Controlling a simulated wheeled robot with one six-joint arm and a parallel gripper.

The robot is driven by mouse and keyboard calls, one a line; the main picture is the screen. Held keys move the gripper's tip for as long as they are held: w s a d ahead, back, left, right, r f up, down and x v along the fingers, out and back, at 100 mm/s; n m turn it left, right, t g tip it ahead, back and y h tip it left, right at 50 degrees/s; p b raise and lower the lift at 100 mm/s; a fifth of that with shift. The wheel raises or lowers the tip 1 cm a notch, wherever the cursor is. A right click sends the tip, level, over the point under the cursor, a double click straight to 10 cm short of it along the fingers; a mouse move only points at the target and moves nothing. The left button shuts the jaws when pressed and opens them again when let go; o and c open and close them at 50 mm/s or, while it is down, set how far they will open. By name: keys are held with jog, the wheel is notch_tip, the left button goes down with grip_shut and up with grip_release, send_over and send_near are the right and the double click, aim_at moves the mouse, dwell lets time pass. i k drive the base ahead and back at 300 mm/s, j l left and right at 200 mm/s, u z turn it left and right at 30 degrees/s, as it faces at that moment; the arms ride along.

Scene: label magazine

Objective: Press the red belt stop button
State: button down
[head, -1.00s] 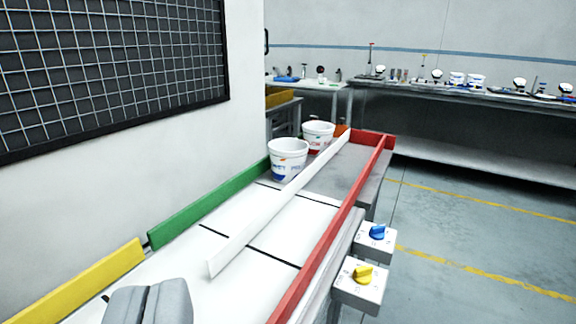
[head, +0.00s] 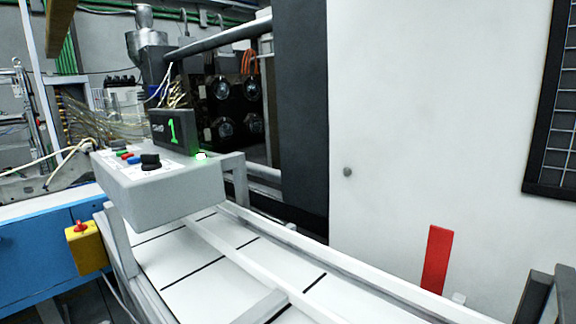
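A yellow box (head: 88,250) with a small red button (head: 81,226) on top is at the lower left, beside the conveyor and in front of a blue cabinet. A grey control box (head: 165,190) stands over the belt, with several small coloured buttons on its sloped top. One of these looks red (head: 123,153), with a blue one (head: 133,160) and a black knob (head: 150,162) near it. No label is readable that tells which red button is the belt stop. My gripper cannot be made out in this view.
The white conveyor belt (head: 195,262) with side rails runs under the control box. A dark display (head: 173,132) shows a green 1. A white machine wall (head: 430,120) fills the right, with a red plate (head: 437,258) low down. Dark posts (head: 536,297) stand at the lower right.

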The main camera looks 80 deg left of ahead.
aim_at(125, 157)
jog(key=l+u, duration=0.1)
jog(key=u, duration=0.35)
jog(key=k+u, duration=0.1)
jog(key=u, duration=0.35)
jog(key=l+u, duration=0.1)
jog(key=u, duration=0.35)
jog(key=i+u, duration=0.1)
jog(key=u, duration=0.4)
jog(key=i+u, duration=0.1)
jog(key=u, duration=0.4)
jog(key=i+u, duration=0.1)
jog(key=u, duration=0.4)
